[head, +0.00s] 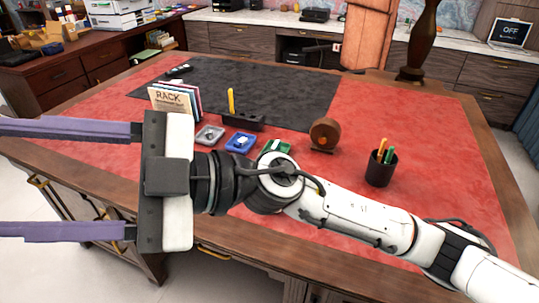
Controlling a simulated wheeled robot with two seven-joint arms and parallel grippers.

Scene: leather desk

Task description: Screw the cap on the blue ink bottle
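I cannot make out a blue ink bottle or its cap for sure. A small blue tray (232,145) on the red desk top holds a small pale item too small to identify. My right gripper (12,178) comes in from the right and points left. Its two purple fingers are wide apart with nothing between them, and their tips reach the left picture edge. It hangs in front of the desk's left front part and hides some of it. My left gripper is not in view.
A grey tray (203,138) and a green tray (285,151) flank the blue one. Behind stand a rack of cards (172,102) and a black holder (248,124) with a yellow stick. A round brown object (324,133) and black pen cup (381,171) stand right. The right red surface is mostly clear.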

